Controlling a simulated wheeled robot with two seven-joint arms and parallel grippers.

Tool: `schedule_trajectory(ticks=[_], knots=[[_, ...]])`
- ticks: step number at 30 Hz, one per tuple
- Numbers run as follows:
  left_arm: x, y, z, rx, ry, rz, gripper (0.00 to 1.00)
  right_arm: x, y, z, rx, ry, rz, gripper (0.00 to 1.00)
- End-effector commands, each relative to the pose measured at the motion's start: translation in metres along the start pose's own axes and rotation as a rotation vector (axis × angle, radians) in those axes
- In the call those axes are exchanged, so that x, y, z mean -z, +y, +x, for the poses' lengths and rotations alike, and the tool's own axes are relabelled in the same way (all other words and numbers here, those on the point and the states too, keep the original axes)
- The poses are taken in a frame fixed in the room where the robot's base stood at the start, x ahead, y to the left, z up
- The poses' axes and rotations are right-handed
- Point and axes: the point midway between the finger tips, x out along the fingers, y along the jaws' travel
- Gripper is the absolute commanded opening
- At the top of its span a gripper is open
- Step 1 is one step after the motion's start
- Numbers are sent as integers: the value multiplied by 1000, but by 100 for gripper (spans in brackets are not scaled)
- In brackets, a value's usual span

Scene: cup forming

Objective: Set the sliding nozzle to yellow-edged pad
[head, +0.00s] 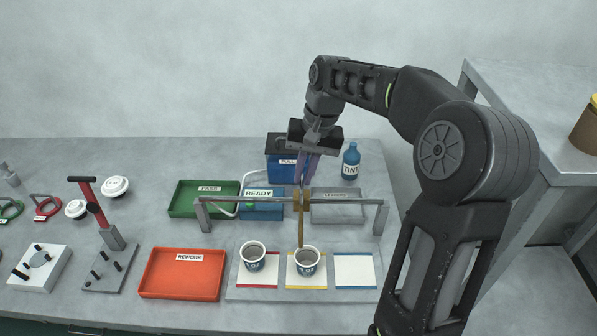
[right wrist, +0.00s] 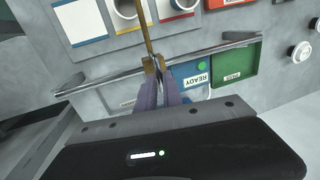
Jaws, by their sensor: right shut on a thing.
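The sliding nozzle is a brass slider (head: 301,199) on a grey rail, with a thin brass tube (head: 301,231) hanging down. My right gripper (head: 304,182) comes from above and is shut on the slider; its fingers also show in the right wrist view (right wrist: 157,76). The yellow-edged pad (head: 307,284) is the middle one of three and bears a grey-filled cup (head: 307,262). The tube's lower end appears at this cup, slightly left of its middle in the head view. Whether it touches the cup is unclear. My left gripper is out of view.
A red-edged pad (head: 258,281) with a cup (head: 252,257) lies left; an empty blue-edged pad (head: 354,270) lies right. The rail (head: 345,202) crosses behind them. Green PASS (head: 183,209), blue READY (head: 258,213) and red REWORK (head: 180,285) trays and a TINT bottle (head: 351,163) stand nearby.

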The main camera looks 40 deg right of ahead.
Motion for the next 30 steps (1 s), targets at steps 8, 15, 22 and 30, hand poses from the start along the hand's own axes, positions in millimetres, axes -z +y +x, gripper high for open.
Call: schedule_trajectory(ticks=[8,15,22,30], knots=[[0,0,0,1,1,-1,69,1,7,-2,1,4,-2,0],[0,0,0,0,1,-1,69,1,7,-2,1,5,-1,0],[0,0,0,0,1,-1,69,1,7,-2,1,3,-1,28],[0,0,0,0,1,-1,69,0,7,-2,0,1,-1,33]])
